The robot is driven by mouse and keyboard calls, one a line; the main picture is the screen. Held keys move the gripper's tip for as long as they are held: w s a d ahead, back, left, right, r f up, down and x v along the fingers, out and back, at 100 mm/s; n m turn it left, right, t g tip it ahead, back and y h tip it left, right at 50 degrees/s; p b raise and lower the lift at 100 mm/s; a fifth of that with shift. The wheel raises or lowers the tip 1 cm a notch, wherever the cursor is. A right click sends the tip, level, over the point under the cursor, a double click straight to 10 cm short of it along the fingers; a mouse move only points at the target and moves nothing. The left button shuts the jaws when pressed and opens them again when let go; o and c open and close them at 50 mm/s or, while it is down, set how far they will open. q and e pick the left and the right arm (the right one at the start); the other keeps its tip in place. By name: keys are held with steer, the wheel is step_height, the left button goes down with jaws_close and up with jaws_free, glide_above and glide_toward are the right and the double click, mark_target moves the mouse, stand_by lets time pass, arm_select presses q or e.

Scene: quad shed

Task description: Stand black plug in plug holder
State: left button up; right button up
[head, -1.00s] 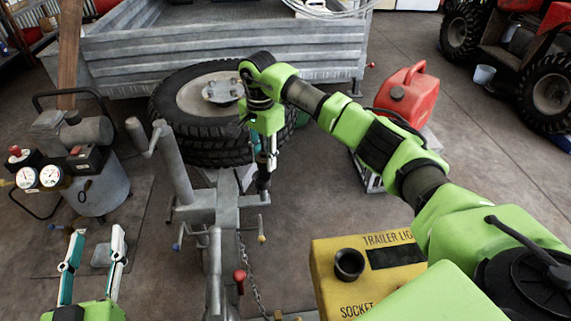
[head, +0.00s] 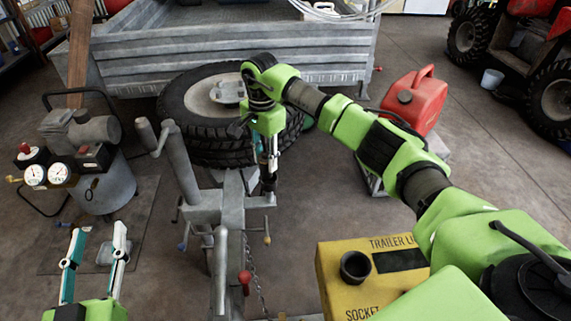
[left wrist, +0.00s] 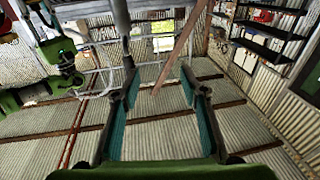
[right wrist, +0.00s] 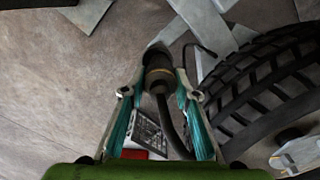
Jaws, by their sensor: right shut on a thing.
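My right gripper (head: 267,160) points straight down beside the trailer drawbar and is shut on the black plug (head: 268,186). In the right wrist view the plug (right wrist: 158,75) sits between the fingertips, with its black cable running back toward me. The plug's lower end is over a small grey bracket (head: 262,201) on the right side of the drawbar, which looks like the plug holder. I cannot tell whether the plug touches it or is inside it. My left gripper (head: 96,246) is open and empty at the lower left, and its fingers (left wrist: 158,110) are apart.
A spare tyre (head: 225,157) lies behind my right gripper. The drawbar (head: 230,215) carries an upright jack post (head: 185,170). A compressor (head: 90,160) stands left. A yellow trailer light box (head: 340,295) and red fuel can (head: 413,100) are right.

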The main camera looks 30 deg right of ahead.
steer(key=shift+s+d, duration=0.1)
steer(key=shift+d, duration=0.25)
steer(key=shift+a, duration=0.3)
steer(key=shift+d, duration=0.3)
arm_select(q)
steer(key=shift+d+f+g, duration=0.25)
steer(key=shift+f+g, duration=0.25)
steer(key=shift+f, duration=0.45)
steer(key=shift+f, duration=0.15)
arm_select(e)
steer(key=shift+s, duration=0.1)
arm_select(q)
steer(key=shift+a+f, duration=0.1)
steer(key=shift+f, duration=0.15)
arm_select(e)
steer(key=shift+a, duration=0.15)
arm_select(q)
steer(key=shift+f+g+p, duration=0.25)
steer(key=shift+g+p, duration=0.1)
steer(key=shift+g, duration=0.05)
